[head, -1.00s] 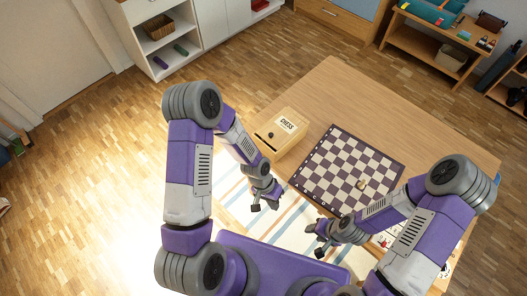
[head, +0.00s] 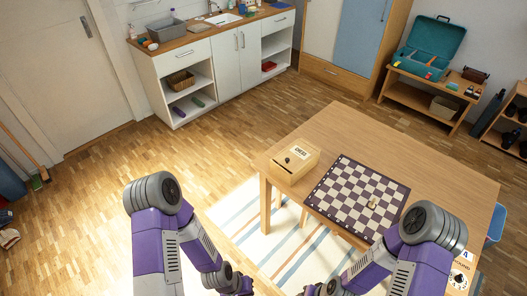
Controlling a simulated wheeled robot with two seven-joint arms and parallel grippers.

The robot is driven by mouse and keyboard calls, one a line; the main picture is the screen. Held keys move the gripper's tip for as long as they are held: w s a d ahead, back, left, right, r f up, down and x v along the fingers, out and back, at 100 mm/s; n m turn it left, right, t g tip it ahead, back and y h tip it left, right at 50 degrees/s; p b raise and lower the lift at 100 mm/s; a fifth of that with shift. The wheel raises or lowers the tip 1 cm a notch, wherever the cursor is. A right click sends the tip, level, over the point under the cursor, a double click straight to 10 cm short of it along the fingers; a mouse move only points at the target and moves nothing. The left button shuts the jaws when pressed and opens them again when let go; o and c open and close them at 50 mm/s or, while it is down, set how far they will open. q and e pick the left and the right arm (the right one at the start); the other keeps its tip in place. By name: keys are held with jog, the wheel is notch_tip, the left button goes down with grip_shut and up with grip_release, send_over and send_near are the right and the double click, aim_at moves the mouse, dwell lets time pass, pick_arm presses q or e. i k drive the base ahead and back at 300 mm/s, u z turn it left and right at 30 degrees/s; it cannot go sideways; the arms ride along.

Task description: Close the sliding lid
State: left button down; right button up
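A pale wooden box (head: 290,171) marked CHESS stands near the left corner of the table. Its top (head: 300,154) carries the white label, with a dark round spot beside it. I cannot tell from here how far the sliding lid is open. My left arm reaches down at the lower left and my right arm at the lower right. Both arms end at the bottom edge of the picture, well below the box, and their fingertips are out of the picture. Neither arm touches the box.
A chessboard (head: 342,198) with a small pale piece (head: 373,202) lies right of the box on the wooden table (head: 345,125). Printed cards (head: 458,281) lie at the lower right. A striped rug (head: 262,251) covers the floor before the table. Floor left of the table is clear.

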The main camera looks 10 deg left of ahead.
aim_at(298, 154)
jog(key=u, duration=0.7)
jog(key=i, duration=0.8)
jog(key=z, duration=1.25)
